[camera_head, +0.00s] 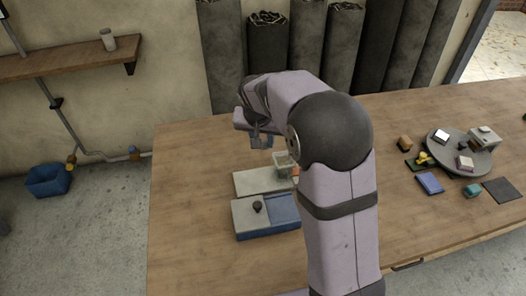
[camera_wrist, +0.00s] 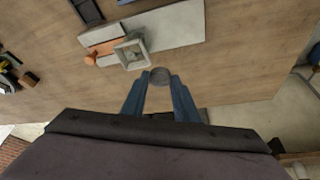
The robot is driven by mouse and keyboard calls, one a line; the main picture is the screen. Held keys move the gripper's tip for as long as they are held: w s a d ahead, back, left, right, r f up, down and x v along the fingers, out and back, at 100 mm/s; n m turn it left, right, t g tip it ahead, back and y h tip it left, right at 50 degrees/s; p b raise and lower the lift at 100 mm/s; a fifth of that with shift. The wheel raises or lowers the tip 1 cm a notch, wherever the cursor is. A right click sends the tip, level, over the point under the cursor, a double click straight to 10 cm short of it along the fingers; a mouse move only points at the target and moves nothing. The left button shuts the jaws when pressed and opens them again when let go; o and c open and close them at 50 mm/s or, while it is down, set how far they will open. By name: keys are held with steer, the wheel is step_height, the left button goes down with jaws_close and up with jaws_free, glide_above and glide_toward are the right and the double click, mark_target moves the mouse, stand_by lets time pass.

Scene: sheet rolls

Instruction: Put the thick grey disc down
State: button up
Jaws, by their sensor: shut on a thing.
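My gripper (camera_wrist: 160,90) is shut on the thick grey disc (camera_wrist: 160,76), which sits between the fingertips in the wrist view. In the head view my gripper (camera_head: 262,141) hangs over the table behind the pale slab, and the disc is too small to make out there. In the wrist view the disc appears close to a square, open-topped clear container (camera_wrist: 131,53); its height above the table is hard to tell.
The pale slab (camera_head: 252,182) lies behind a grey-and-blue box (camera_head: 252,219) with a black knob. A round grey turntable (camera_head: 459,153) with small items stands at right, with several loose items around it. Dark rolls (camera_head: 268,60) stand behind the table. The table's left part is bare.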

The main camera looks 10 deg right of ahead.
steer(key=shift+r, duration=0.85)
